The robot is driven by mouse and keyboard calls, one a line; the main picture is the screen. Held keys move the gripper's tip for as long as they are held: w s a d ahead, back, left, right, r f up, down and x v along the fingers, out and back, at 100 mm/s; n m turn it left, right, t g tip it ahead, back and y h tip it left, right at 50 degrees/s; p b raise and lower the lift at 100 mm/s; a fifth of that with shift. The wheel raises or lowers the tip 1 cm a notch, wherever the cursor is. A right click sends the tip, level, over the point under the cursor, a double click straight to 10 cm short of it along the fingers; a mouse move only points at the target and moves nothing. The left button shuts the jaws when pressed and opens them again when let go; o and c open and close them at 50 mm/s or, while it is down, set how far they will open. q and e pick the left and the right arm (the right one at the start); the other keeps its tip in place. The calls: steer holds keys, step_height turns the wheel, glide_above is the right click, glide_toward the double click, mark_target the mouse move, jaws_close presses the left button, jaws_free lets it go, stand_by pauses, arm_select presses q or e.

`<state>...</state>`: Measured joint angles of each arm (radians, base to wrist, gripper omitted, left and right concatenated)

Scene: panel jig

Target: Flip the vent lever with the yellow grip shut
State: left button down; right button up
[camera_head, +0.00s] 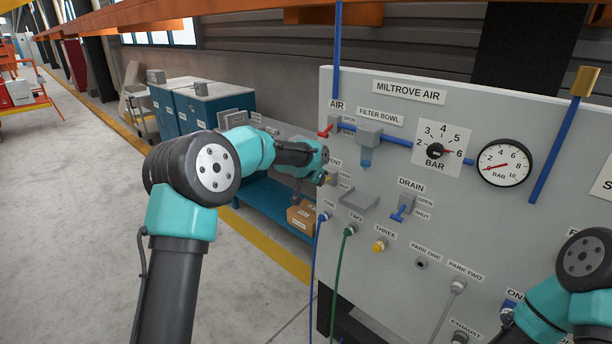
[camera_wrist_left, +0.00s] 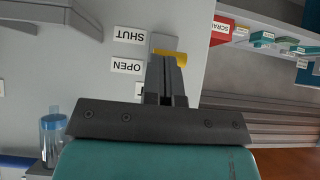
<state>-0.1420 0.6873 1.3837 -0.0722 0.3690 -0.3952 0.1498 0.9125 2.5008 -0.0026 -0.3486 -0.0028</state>
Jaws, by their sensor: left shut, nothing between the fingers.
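The vent lever's yellow grip (camera_wrist_left: 172,56) shows in the left wrist view, lying crosswise at the tips of my left gripper (camera_wrist_left: 167,66). That gripper is shut with nothing held, its fingers reaching toward the panel. I cannot tell whether the tips touch the grip. The view is upside down; the grip lies nearer the SHUT label (camera_wrist_left: 132,35) than the OPEN label (camera_wrist_left: 127,66). The fingers hide part of the lever. In the head view, my left gripper (camera_head: 326,179) is at the panel's left edge, beside the partly covered vent label (camera_head: 335,162).
The grey panel (camera_head: 465,135) also carries a red air lever (camera_head: 325,131), a filter bowl (camera_head: 366,157), a grey bracket (camera_head: 358,200) and a blue drain lever (camera_head: 398,214). Blue and green hoses hang below. My right arm is at lower right, its gripper out of sight.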

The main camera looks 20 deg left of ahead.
arm_select(q)
steer(key=shift+s+a+f, duration=0.1)
steer(key=shift+f, duration=0.95)
steer(key=shift+s+f, duration=0.1)
steer(key=shift+f, duration=0.9)
steer(key=s+a+r, duration=0.1)
steer(key=s+a, duration=0.3)
steer(key=s, duration=0.5)
steer(key=shift+a, duration=0.25)
steer(key=shift+r, duration=0.1)
